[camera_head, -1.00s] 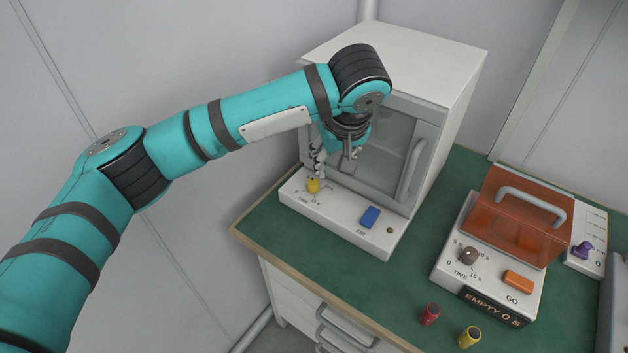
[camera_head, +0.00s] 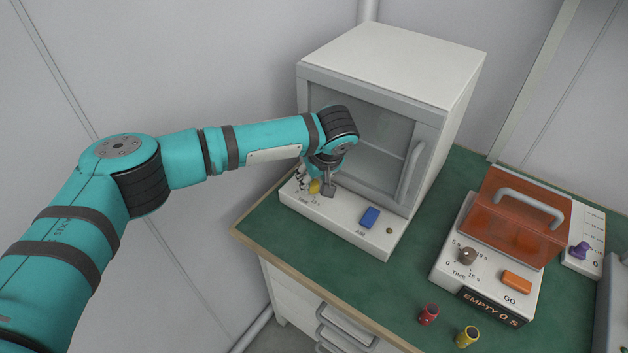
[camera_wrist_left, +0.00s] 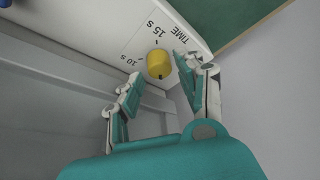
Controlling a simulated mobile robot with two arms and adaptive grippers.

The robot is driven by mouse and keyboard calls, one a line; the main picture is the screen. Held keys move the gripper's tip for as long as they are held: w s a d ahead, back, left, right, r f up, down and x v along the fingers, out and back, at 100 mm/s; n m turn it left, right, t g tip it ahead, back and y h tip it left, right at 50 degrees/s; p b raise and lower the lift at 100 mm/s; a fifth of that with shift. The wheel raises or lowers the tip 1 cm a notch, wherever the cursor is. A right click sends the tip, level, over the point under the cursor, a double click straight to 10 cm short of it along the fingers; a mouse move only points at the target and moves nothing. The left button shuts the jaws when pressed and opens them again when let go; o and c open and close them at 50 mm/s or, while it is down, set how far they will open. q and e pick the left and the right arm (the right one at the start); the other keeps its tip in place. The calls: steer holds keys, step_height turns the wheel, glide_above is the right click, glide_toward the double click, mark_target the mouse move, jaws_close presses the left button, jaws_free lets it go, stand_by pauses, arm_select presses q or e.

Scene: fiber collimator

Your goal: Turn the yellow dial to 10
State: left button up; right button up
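The yellow dial (camera_head: 314,187) sits on the white front panel of the grey cabinet, partly covered by my left gripper in the head view. In the left wrist view the dial (camera_wrist_left: 159,62) shows whole, with a dark mark on its lower edge, away from the printed "10 s" to its left and "15 s" above. My left gripper (camera_head: 316,187) is open. In the left wrist view its fingers (camera_wrist_left: 158,80) are on either side of the dial, the right one closer; I see no clear contact. My right gripper is not in view.
A blue AIR button (camera_head: 370,217) is on the same panel, and the cabinet door (camera_head: 370,140) is shut above it. Red (camera_head: 429,314) and yellow (camera_head: 468,336) cylinders stand at the front.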

mark_target(313, 186)
arm_select(q)
steer(key=shift+x, duration=1.3)
